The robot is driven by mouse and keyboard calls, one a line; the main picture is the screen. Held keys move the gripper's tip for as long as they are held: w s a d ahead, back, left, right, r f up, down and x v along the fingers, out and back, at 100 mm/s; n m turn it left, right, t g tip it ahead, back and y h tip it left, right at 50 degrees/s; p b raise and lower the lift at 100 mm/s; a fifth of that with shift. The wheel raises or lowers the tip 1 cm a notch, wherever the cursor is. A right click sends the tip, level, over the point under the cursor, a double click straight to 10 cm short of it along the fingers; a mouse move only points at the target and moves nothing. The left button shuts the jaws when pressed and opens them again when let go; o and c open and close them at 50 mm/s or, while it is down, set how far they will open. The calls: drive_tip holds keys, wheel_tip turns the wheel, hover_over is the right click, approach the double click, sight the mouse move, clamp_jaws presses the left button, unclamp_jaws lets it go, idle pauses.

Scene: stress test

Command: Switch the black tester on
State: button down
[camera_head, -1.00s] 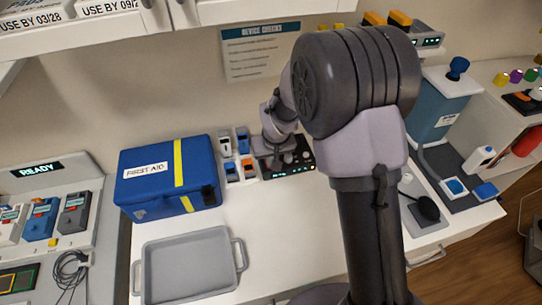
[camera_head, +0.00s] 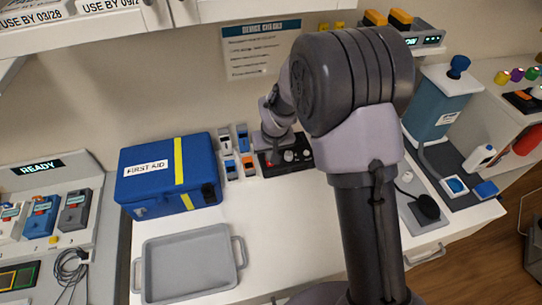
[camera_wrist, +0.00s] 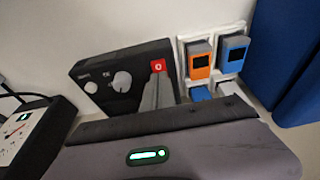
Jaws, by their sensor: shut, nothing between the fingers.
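The black tester (camera_head: 290,167) stands on the white counter against the wall, right of the first aid box. In the wrist view the black tester (camera_wrist: 98,70) shows two pale round knobs and a red tab marked "0" (camera_wrist: 158,66) at its upper right corner. No lit display shows on it now. My gripper (camera_wrist: 157,88) is shut and empty, its grey fingers over the tester's right part, just below the red tab. I cannot tell whether they touch it. In the head view my wrist covers the tester's back part, and the fingertips are hard to make out.
Blue and orange switch modules (camera_head: 238,155) sit close beside the tester, left of it. The blue first aid box (camera_head: 150,195) and a grey tray (camera_head: 185,285) are on the counter. A meter (camera_wrist: 30,130) lies at the wrist view's left.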

drive_tip(key=shift+r, duration=0.1)
drive_tip(key=p+v, duration=0.1)
drive_tip(key=v, duration=0.1)
drive_tip(key=w+p+v, duration=0.1)
drive_tip(key=p+v, duration=0.1)
drive_tip(key=v, duration=0.1)
drive_tip(key=shift+a+r, duration=0.1)
drive_tip(key=s+p+v, duration=0.1)
drive_tip(key=p+v, duration=0.1)
drive_tip(key=v, duration=0.6)
drive_tip(key=shift+s+d, duration=0.25)
drive_tip(key=shift+s, duration=0.25)
drive_tip(key=shift+r, duration=0.1)
